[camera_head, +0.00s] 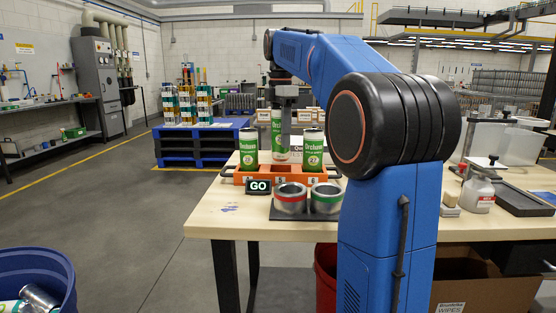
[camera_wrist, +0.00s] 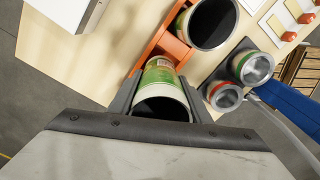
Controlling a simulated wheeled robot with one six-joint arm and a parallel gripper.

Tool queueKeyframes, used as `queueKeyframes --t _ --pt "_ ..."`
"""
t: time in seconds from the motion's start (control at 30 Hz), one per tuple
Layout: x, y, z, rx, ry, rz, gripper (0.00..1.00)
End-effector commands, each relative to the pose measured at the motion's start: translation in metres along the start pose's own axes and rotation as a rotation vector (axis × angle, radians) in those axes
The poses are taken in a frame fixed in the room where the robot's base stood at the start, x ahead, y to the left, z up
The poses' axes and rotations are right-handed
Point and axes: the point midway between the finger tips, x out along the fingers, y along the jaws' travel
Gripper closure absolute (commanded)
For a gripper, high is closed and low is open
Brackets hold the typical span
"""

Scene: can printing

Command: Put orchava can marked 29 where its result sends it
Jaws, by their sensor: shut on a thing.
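My gripper (camera_head: 281,104) points down and is shut on a green and white can (camera_head: 279,134). In the wrist view the gripper (camera_wrist: 160,98) has one finger on each side of this open-topped can (camera_wrist: 160,76). The can is upright at the orange rack (camera_head: 240,178); I cannot tell whether its base clears the rack. Two similar cans stand in the rack, one at left (camera_head: 248,148) and one at right (camera_head: 312,148). The can numbers are too small to read surely.
A red-banded metal cup (camera_head: 290,200) and a green-banded one (camera_head: 326,200) stand before the rack. A blue bin (camera_head: 38,268) with cans is on the floor at left. A red bin (camera_head: 325,272) and cardboard box (camera_head: 484,292) are below the table. The table's left front (camera_head: 222,222) is clear.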

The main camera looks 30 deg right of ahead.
Motion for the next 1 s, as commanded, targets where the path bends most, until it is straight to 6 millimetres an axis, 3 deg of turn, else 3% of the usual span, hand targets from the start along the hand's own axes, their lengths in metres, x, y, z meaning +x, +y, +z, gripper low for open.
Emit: queueKeyframes --t 0.5,0.97,1.0 --pt "0.056 0.0 0.0 0.0 0.0 -0.002 0.8" --pt "0.064 0.0 0.0 0.0 0.0 -0.001 0.8" --pt "0.064 0.0 0.0 0.0 0.0 -0.001 0.49"
